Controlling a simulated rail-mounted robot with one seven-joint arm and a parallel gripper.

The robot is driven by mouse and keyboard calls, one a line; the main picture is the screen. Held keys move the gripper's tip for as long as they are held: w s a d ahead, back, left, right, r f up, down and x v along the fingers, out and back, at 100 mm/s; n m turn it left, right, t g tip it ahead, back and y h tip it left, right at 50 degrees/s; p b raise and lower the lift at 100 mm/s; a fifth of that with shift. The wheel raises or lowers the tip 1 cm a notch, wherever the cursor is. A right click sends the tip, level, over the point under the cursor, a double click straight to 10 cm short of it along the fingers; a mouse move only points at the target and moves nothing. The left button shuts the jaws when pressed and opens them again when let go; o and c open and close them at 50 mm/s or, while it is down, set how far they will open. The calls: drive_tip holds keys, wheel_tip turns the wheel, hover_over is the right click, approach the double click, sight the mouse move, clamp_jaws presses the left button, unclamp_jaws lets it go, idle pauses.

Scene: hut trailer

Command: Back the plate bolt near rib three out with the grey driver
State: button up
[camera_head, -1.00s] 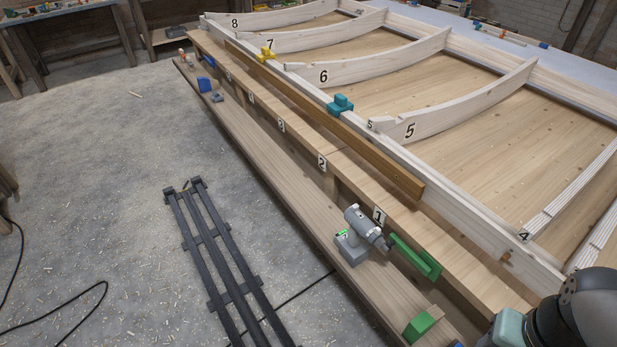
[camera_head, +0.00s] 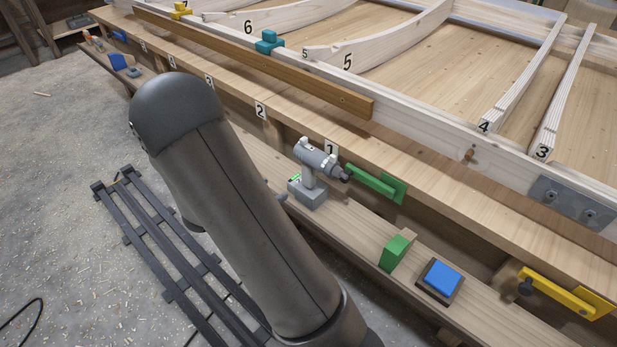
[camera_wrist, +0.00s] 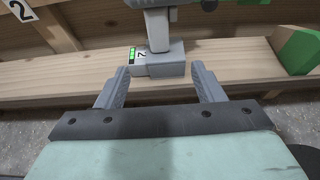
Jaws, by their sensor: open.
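The grey driver (camera_head: 318,160) stands upright on its battery base on the lower shelf plank, near label 1, its nose toward a green bracket. My gripper (camera_wrist: 160,70) is open and empty; whether the fingers flank the base I cannot tell. In the head view my arm hides the gripper. Rib three (camera_head: 563,95) ends at the frame rail. A grey metal plate (camera_head: 572,203) with two visible bolts (camera_head: 550,196) is on the rail near it.
The green bracket (camera_head: 370,180) is close to the driver's nose. A green block (camera_head: 396,252), a blue block on a dark base (camera_head: 440,279) and a yellow bracket (camera_head: 560,293) lie farther right. A teal clamp (camera_head: 268,42) sits on the rail. A black rack (camera_head: 150,230) is on the floor.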

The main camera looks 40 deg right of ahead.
sight(305, 175)
drive_tip(key=b+x, duration=0.1)
drive_tip(key=x, duration=1)
drive_tip(key=shift+d, duration=0.2)
drive_tip(key=shift+w+r+b+x, duration=0.15)
drive_tip(key=shift+b+x, duration=0.15)
drive_tip(key=shift+x, duration=1.15)
drive_tip(key=shift+w+r+b+x, duration=0.15)
drive_tip(key=shift+b+x, duration=0.1)
drive_tip(key=shift+x, duration=1.2)
clamp_jaws()
drive_tip(key=shift+d+r, duration=0.1)
